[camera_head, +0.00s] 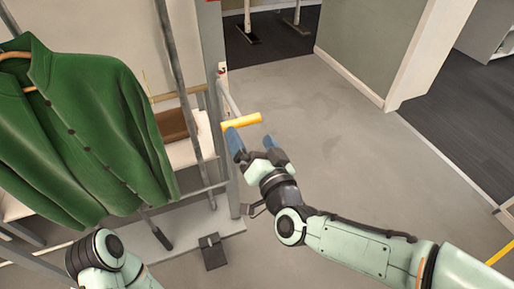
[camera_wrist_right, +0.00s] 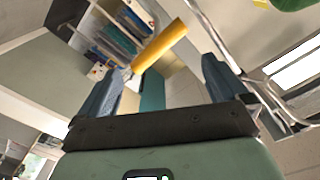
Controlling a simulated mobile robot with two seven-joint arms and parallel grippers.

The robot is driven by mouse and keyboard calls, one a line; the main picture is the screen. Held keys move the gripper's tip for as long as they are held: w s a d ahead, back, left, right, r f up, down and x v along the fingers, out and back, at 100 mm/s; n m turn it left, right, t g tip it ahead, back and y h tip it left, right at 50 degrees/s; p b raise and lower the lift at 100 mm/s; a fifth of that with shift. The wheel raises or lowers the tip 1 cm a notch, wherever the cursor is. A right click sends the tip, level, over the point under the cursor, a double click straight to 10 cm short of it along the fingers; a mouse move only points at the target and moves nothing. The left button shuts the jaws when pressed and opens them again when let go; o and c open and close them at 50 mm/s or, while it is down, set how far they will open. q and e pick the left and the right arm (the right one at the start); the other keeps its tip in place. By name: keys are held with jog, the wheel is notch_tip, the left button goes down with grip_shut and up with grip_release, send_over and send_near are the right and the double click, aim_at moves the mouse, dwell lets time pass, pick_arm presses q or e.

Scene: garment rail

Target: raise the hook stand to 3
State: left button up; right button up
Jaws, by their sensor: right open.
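A yellow bar handle (camera_head: 241,123) sits on the end of a grey rod (camera_head: 228,98) beside an upright grey post (camera_head: 211,50). I cannot tell for sure which part is the hook stand, and no number can be read. My right gripper (camera_head: 254,142) is open, its blue fingers just below the handle. In the right wrist view the yellow handle (camera_wrist_right: 158,44) lies across the space ahead of the fingers (camera_wrist_right: 165,72), not clasped. I cannot tell if a finger touches it. Only part of my left arm shows at lower left; its gripper is out of view.
A green jacket (camera_head: 85,125) hangs on a wooden hanger at the left. A brown box (camera_head: 174,124) rests on a shelf behind the bars. A dark pedal-like plate (camera_head: 214,252) is on the floor by the rail's base. The grey floor (camera_head: 330,140) to the right is clear.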

jog(key=shift+v, duration=1.1)
jog(key=shift+f, duration=0.2)
jog(key=s+d+f+g+h+p, duration=0.1)
jog(key=s+d+f+g+p, duration=0.15)
jog(key=f, duration=0.85)
jog(key=s+d+f+g+h+p, duration=0.15)
jog(key=f+g, duration=0.25)
jog(key=f, duration=0.6)
jog(key=s+d+f+g+p, duration=0.1)
jog(key=d+f+g+p, duration=0.25)
jog(key=f, duration=0.75)
jog(key=s+f+g+p, duration=0.2)
jog(key=s+f+g, duration=0.2)
jog(key=s, duration=0.7)
jog(key=s+d+f+m+g+p, duration=0.1)
jog(key=s+f+g+p, duration=0.1)
jog(key=s+f+g, duration=0.2)
jog(key=s+f, duration=0.3)
jog(key=s, duration=0.4)
jog(key=shift+d+f, duration=0.25)
jog(key=shift+y, duration=0.25)
